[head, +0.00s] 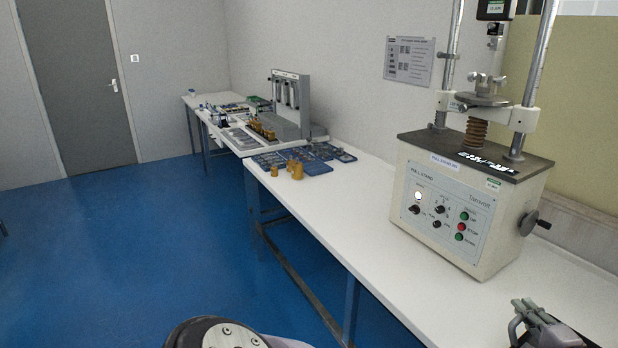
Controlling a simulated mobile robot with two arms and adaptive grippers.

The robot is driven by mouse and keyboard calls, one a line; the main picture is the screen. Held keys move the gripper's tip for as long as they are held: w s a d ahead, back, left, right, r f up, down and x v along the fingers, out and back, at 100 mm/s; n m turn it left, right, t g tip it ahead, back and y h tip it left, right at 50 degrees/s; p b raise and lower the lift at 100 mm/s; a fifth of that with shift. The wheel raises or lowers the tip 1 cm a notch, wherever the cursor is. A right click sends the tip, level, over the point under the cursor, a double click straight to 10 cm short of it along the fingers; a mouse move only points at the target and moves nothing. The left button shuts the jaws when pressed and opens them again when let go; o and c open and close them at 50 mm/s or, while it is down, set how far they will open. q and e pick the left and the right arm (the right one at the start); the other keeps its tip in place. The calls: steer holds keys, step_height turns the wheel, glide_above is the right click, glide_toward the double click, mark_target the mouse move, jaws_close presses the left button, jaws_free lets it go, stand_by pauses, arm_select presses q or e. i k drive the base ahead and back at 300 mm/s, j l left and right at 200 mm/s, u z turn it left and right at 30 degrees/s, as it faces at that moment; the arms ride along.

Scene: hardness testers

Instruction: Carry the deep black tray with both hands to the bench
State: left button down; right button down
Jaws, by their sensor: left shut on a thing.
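My left gripper (532,318) is at the bottom right corner, in front of the pull stand and low against the bench's near side. It is shut on the deep black tray, of which at most a dark sliver shows at the bottom edge; the rest is out of frame. The white bench (345,215) runs from the lower right to the back centre. My right gripper is not in view.
A cream pull stand (445,215) with two steel posts stands on the bench at right. Brass weights (296,170) and blue trays (318,152) lie farther back, near a grey tester (290,100). The bench front between is bare. Blue floor (120,250) is clear at left.

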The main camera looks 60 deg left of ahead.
mark_target(315, 200)
steer(key=k+j, duration=0.1)
steer(key=j, duration=2.55)
steer(key=k+j, duration=0.15)
steer(key=j, duration=2.45)
steer(key=k, duration=0.05)
